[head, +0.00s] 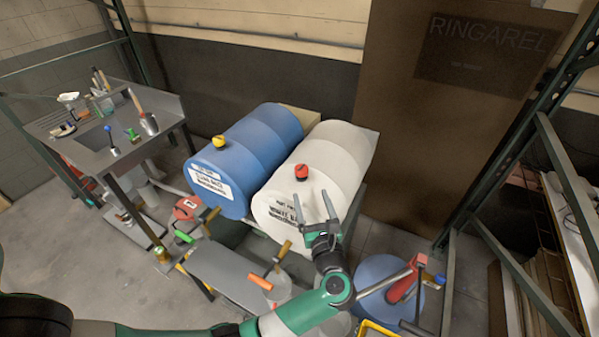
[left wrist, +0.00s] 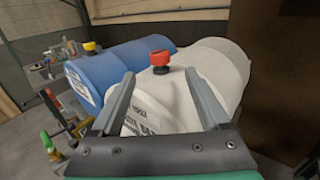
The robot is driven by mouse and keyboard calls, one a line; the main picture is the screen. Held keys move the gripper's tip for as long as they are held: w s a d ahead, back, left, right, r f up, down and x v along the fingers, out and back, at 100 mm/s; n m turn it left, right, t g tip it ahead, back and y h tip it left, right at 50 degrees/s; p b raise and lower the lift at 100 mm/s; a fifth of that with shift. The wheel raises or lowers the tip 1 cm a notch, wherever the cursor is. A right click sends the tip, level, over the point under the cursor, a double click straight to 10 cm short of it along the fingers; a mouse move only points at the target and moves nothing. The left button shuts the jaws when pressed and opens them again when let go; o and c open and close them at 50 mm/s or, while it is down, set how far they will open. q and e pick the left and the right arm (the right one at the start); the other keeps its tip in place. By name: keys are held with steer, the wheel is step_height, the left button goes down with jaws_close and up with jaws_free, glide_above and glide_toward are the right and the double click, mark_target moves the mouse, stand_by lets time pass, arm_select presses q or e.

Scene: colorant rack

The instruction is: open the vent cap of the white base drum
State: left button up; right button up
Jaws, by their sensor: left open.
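The white base drum (head: 335,158) lies on its side at the middle of the head view, with dark lettering on its front end. My left gripper (head: 314,207) is open and empty, in front of the drum and apart from the cap. In the left wrist view the white drum (left wrist: 205,75) fills the middle. The red cap (left wrist: 160,59) shows beyond and between the open fingertips (left wrist: 158,82). My right gripper is not in either view.
A blue drum (head: 256,145) with a yellow cap (head: 219,142) lies left of the white one. A grey bench (head: 232,272) with tools stands in front. A blue round container (head: 383,285) stands at lower right. A work table (head: 108,150) is at far left.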

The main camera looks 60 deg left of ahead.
mark_target(303, 172)
arm_select(q)
steer(key=x, duration=1.1)
steer(key=shift+a, duration=0.1)
steer(key=shift+c, duration=0.2)
jaws_close()
steer(key=n+g+b, duration=0.1)
steer(key=b, duration=0.2)
steer(key=shift+w+f+b, duration=0.1)
steer(key=shift+f+b, duration=0.2)
steer(key=shift+f, duration=0.05)
steer(key=shift+r+g, duration=0.15)
steer(key=shift+g, duration=0.35)
steer(key=shift+r, duration=0.2)
